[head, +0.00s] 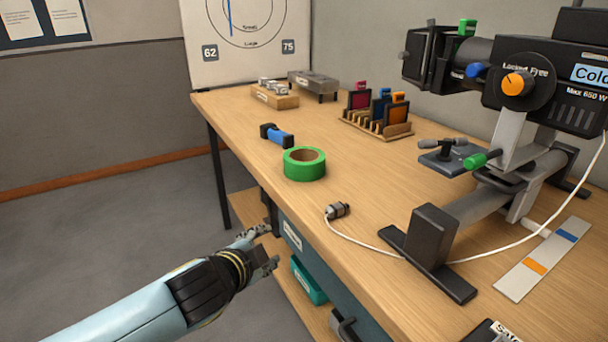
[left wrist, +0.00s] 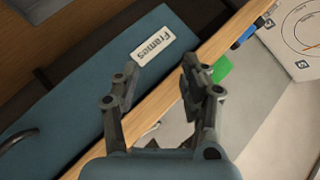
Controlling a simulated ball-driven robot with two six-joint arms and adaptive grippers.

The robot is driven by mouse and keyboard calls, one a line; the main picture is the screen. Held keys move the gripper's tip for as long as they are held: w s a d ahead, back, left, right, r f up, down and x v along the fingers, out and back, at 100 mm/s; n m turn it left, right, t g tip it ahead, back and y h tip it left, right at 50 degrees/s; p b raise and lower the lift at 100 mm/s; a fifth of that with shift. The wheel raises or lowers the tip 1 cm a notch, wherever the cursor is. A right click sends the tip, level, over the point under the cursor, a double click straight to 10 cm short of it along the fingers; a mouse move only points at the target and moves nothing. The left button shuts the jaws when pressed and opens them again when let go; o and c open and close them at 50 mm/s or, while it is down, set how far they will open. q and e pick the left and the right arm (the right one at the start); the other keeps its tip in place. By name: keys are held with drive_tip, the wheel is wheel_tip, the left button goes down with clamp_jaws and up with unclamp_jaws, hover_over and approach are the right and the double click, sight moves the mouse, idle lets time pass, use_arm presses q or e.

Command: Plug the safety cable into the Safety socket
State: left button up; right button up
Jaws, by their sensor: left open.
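A grey plug (head: 337,210) on a thin white cable (head: 365,244) lies on the wooden table near its front edge. My left gripper (head: 270,248) is open and empty, off the table's front edge, left of and apart from the plug. Its spread fingers also show in the left wrist view (left wrist: 160,72). My right gripper is not in view.
A green tape roll (head: 304,164) and a blue-black tool (head: 278,135) lie behind the plug. The lamp (head: 540,75) and its stand (head: 432,238) fill the right. A rack of coloured frames (head: 376,122) stands at the back. A drawer labelled Frames (left wrist: 100,90) is below the tabletop.

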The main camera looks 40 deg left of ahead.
use_arm(q)
drive_tip(key=w+d+r+m+t+h+p, duration=0.1)
drive_tip(key=w+r+m+t, duration=0.2)
drive_tip(key=r, duration=0.5)
drive_tip(key=w+d+r+m+t+h, duration=0.1)
drive_tip(key=w+d+r+m+t, duration=0.15)
drive_tip(key=r, duration=0.55)
drive_tip(key=w+d+r+m+h+p, duration=0.1)
drive_tip(key=w+d+r+m+h, duration=0.2)
drive_tip(key=d+r+m+h, duration=0.95)
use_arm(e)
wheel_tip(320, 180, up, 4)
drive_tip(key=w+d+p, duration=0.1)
use_arm(q)
drive_tip(key=m+g+y, duration=0.8)
drive_tip(key=m+g, duration=0.3)
drive_tip(key=m, duration=0.5)
approach(331, 207)
drive_tip(key=b+x, duration=0.5)
drive_tip(key=x, duration=0.2)
drive_tip(key=shift+s+f+b, duration=0.15)
drive_tip(key=shift+b, duration=0.15)
drive_tip(key=shift+w+d+f+b, duration=0.15)
drive_tip(key=shift+w+f+b, duration=0.35)
drive_tip(key=shift+b, duration=0.05)
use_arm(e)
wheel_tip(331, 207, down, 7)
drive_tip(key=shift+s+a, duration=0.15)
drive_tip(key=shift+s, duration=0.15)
